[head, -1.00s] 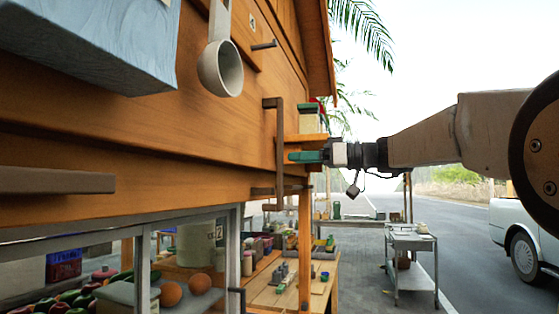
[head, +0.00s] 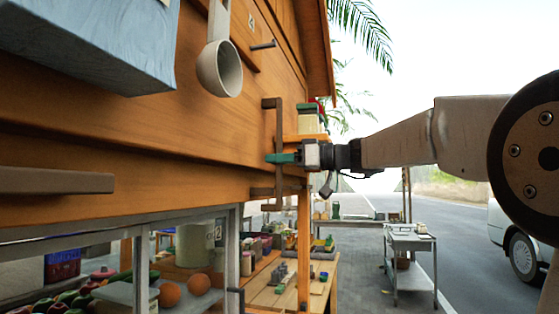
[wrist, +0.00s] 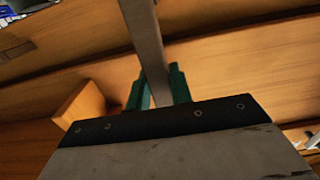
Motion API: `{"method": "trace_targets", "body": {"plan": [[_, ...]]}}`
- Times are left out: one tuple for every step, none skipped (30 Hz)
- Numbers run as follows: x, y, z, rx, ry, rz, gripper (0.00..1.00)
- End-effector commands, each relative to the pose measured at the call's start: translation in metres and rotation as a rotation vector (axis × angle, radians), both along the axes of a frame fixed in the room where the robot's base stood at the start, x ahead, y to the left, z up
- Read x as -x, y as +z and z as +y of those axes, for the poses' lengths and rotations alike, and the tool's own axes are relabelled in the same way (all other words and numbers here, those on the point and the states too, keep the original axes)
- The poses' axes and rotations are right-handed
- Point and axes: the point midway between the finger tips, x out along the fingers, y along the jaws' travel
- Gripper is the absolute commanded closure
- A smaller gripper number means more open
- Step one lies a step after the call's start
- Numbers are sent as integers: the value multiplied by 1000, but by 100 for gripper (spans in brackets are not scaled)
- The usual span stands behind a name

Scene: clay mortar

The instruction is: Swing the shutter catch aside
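A brown upright bar (head: 279,125), which looks like the shutter catch, stands off the orange wooden wall, with short arms at its top and bottom ends. My gripper (head: 281,158) is at the middle of this bar, reaching in from the right. In the wrist view the bar (wrist: 146,40) runs down between the two green fingers (wrist: 158,92). One finger lies close on each side, with no clear gap, so the gripper looks shut on it. The contact faces are hidden.
A ladle (head: 220,68) hangs on the wall at the left, near a blue box (head: 100,45) and a peg (head: 263,45). A brown ledge (head: 55,180) juts out lower left. Below is a glazed window frame (head: 240,270). Road and a metal cart (head: 411,240) are at the right.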

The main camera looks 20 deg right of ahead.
Motion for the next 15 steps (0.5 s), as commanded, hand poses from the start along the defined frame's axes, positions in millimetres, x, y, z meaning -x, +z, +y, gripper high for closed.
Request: {"method": "trace_targets", "body": {"plan": [[2,0,1,-6,0,9,100],[3,1,2,-14,0,19,100],[7,1,5,-30,0,41,100],[10,1,7,-46,0,63,100],[14,2,10,-63,0,87,100],[19,3,14,-90,0,125,100],[23,3,16,-111,1,153,100],[27,5,19,-131,1,180,100],[31,6,22,-157,1,217,100],[34,7,24,-175,1,241,100],[37,8,26,-192,0,264,100],[40,10,28,-210,0,289,100],[42,11,30,-222,0,304,100],[43,11,31,-232,0,320,100],[45,12,32,-242,0,333,100]]}}
